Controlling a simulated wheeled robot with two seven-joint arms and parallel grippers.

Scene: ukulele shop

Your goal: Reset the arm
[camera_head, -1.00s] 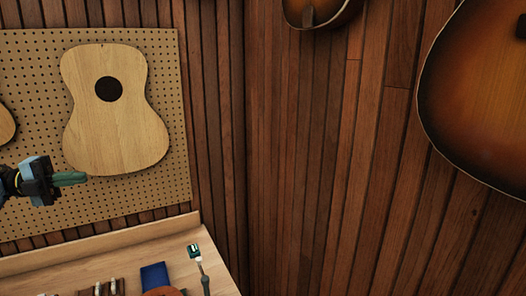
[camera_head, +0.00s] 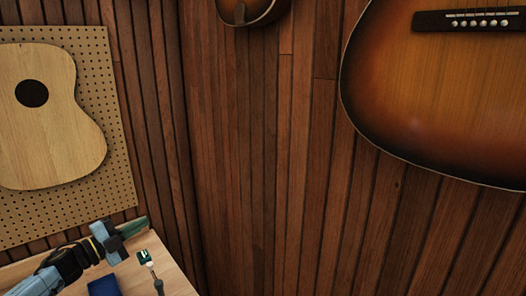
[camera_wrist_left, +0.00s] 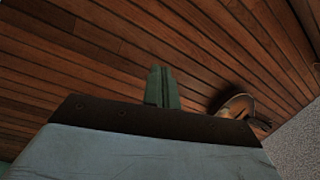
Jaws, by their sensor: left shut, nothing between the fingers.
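My left gripper (camera_head: 134,227) comes in from the lower left in the head view, over the wooden bench at the foot of the wall. Its green fingers are together with nothing between them. In the left wrist view the closed fingers (camera_wrist_left: 161,87) point up against the wood-slat wall. My right gripper is in neither view.
A wooden bench (camera_head: 174,278) holds a blue item (camera_head: 103,287) and a small green-headed tool (camera_head: 145,257). A pegboard (camera_head: 118,170) carries a pale guitar top (camera_head: 60,140). A sunburst guitar (camera_head: 440,90) hangs at upper right. Another guitar body (camera_head: 250,10) shows at top.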

